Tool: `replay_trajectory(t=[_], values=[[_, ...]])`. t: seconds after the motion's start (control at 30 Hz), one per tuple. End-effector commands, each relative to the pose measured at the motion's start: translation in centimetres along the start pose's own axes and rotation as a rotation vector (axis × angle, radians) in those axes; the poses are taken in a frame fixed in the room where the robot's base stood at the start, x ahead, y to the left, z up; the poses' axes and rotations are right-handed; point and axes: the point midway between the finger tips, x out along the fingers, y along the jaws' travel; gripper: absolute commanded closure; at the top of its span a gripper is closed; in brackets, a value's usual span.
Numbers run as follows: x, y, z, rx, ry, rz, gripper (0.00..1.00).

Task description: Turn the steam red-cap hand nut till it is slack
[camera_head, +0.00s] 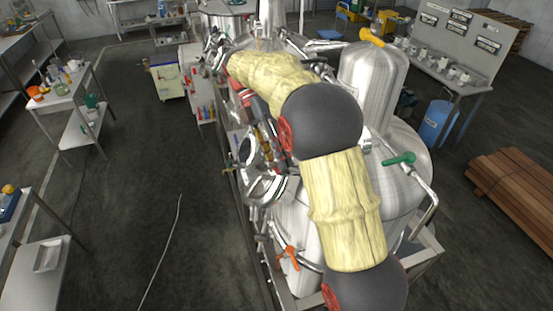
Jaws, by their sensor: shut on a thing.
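My arm, in a pale yellow sleeve with dark round joints, reaches from the lower right over the steel tank and bends down at its far end. My gripper (265,141) shows small and partly covered among the metal fittings on the tank's left side. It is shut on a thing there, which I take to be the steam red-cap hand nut. The nut itself is too small and too hidden to make out, so I cannot tell how tight or slack it is.
The steel tank (407,147) carries a yellow handle (371,37), a green handle (399,159) and an orange handle (289,257). Fittings crowd its left side. A cluttered bench (84,121) stands left; wooden planks (520,195) lie right. The floor between bench and tank is mostly clear.

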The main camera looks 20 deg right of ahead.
Motion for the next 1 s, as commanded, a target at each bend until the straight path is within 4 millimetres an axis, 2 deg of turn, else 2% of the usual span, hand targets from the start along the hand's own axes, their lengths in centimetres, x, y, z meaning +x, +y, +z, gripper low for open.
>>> replay_trajectory(t=[0.07,0.1,0.4,0.83,1.0], values=[[-0.06,0.01,0.00,0.000,-0.001,0.003,0.91],[-0.06,0.01,0.00,0.000,-0.001,0.003,0.63],[-0.02,-0.01,0.00,0.000,0.000,0.001,0.47],[-0.01,-0.04,0.00,0.003,0.000,0.005,0.47],[-0.03,-0.32,0.00,0.037,0.000,0.061,0.47]])
